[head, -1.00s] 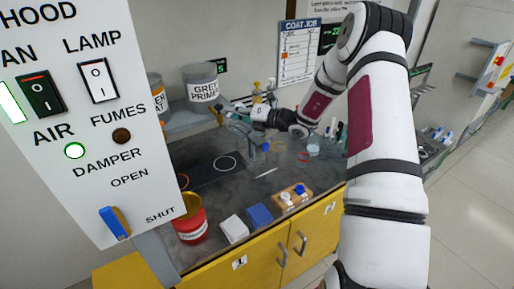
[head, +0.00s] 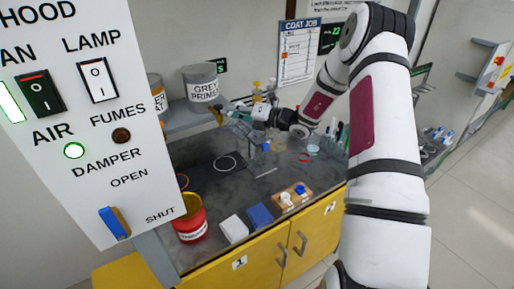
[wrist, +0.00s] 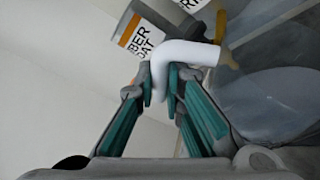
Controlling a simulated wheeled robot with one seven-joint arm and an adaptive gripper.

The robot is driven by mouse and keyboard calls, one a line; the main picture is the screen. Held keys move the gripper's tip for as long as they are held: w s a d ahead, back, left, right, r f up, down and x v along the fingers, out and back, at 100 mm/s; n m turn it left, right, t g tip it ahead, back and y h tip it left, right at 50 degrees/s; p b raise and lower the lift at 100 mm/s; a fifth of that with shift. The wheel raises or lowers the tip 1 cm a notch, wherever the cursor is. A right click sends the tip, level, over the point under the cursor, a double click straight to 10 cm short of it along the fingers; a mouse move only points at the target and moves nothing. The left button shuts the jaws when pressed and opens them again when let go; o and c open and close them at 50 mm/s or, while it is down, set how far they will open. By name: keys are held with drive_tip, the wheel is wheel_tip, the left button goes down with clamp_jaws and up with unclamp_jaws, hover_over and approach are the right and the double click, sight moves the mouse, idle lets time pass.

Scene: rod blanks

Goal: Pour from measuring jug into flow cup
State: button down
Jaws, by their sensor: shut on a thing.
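My gripper (wrist: 163,85) is shut on a white curved handle, which looks like the handle (wrist: 185,55) of the measuring jug. Clear grey, see-through surfaces to the right of the handle in the wrist view may be the jug's body, but I cannot make out its rim or level. In the head view my gripper (head: 240,111) is above the back of the bench, in front of the grey primer tin. The jug is too small there to tell its tilt. I cannot pick out the flow cup with certainty.
A grey primer tin (head: 201,88) stands on the back shelf. The hood panel (head: 80,120) fills the left foreground.

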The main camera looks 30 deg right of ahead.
drive_tip(key=shift+w+d+r+m+t+b, duration=0.1)
drive_tip(key=shift+d+r+m+t+b, duration=0.1)
drive_tip(key=shift+d+r+m, duration=0.3)
drive_tip(key=shift+w+d+r+m+t+b, duration=0.1)
drive_tip(key=shift+d+r+m+t+b, duration=0.1)
drive_tip(key=shift+d+m, duration=0.45)
idle(6.8)
